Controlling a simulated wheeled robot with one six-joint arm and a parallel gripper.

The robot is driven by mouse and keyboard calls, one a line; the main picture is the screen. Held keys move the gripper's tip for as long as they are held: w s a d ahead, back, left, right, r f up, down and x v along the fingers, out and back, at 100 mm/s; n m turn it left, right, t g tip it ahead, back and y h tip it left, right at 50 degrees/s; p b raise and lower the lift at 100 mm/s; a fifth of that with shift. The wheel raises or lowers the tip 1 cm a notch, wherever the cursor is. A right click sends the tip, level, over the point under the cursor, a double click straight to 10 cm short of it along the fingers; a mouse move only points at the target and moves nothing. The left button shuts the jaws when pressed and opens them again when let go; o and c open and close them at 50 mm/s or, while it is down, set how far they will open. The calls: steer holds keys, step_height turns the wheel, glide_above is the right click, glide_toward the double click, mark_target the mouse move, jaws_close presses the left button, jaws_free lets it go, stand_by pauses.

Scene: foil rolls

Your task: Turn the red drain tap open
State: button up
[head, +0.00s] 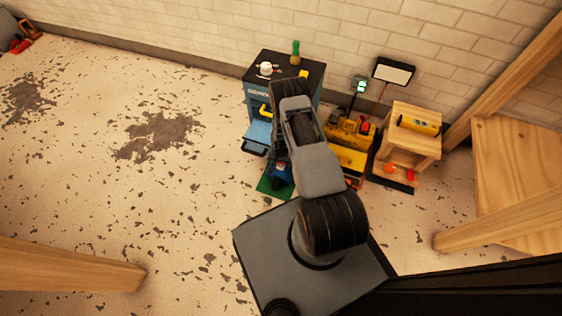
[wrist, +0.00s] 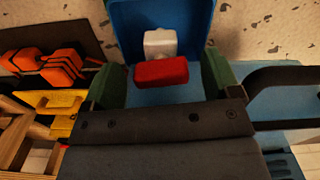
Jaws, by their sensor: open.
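The red tap handle (wrist: 162,72) is a short bar in the middle of the wrist view. It sits in front of a pale grey valve body (wrist: 160,42), against a blue surface (wrist: 126,22). My gripper (wrist: 162,78) is open, with one dark green finger on each side of the handle. A gap shows between the handle and each finger; depth and contact are hard to tell. The handle lies roughly level across the picture, slightly tilted. In the head view my arm hides the tap, and a blue object (head: 281,172) shows low beside the arm on a green mat (head: 268,187).
A dark-topped cabinet (head: 262,88) with a blue tray (head: 257,137) pulled out stands behind. Yellow equipment (head: 346,158) and a wooden stand (head: 412,146) are close on the right. Orange items (wrist: 63,66) lie left in the wrist view. The floor at left is clear.

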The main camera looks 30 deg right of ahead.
steer(key=shift+c, duration=0.3)
steer(key=c, duration=0.9)
steer(key=shift+o, duration=0.2)
steer(key=shift+d+n+b, duration=0.1)
steer(key=shift+n+b, duration=0.35)
steer(key=shift+n, duration=1.15)
steer(key=o, duration=0.9)
steer(key=shift+r, duration=0.15)
step_height(320, 180, up, 14)
steer(key=p, duration=0.5)
steer(key=shift+f+p, duration=0.2)
steer(key=shift+p, duration=0.1)
